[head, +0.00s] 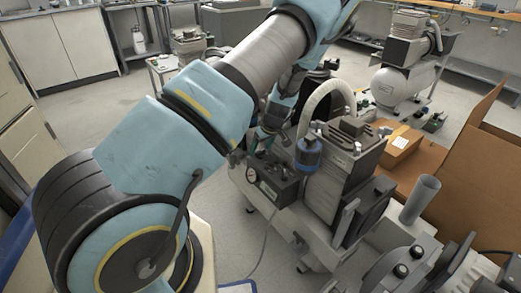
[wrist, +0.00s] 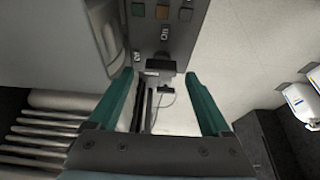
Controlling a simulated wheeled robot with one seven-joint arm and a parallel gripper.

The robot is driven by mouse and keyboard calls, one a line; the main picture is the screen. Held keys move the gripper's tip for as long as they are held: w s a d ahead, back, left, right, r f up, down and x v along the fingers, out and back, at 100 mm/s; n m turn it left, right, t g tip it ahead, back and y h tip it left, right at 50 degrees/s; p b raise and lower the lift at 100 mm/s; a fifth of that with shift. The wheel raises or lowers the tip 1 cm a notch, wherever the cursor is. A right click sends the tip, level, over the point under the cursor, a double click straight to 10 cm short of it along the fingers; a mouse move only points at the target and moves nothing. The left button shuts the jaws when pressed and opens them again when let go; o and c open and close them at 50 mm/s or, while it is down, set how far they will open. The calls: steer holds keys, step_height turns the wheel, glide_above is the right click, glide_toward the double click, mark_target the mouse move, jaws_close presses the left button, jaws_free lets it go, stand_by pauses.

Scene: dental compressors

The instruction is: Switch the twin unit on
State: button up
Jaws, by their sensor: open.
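The twin unit (head: 345,160) is a grey compressor with a ribbed block, a thick pale hose and a dark control box (head: 272,187) with a round gauge on its front. In the wrist view a grey panel (wrist: 150,45) carries a dark switch-like block (wrist: 161,67), with a white "ON" label above it and another small label beside it. My gripper (wrist: 160,78) has two green fingers, open, with the dark block between and just beyond their tips. Contact cannot be told. In the head view my gripper (head: 268,135) is above the control box, partly hidden by my arm.
An open cardboard box (head: 480,165) stands right of the unit, with a grey tube (head: 421,199) in front. Another compressor (head: 403,75) stands behind. Open floor (head: 100,110) lies at the left.

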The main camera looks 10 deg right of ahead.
steer(key=shift+w+a+f, duration=0.1)
steer(key=shift+w+f, duration=0.05)
steer(key=shift+f, duration=0.4)
jaws_close()
stand_by(0.4)
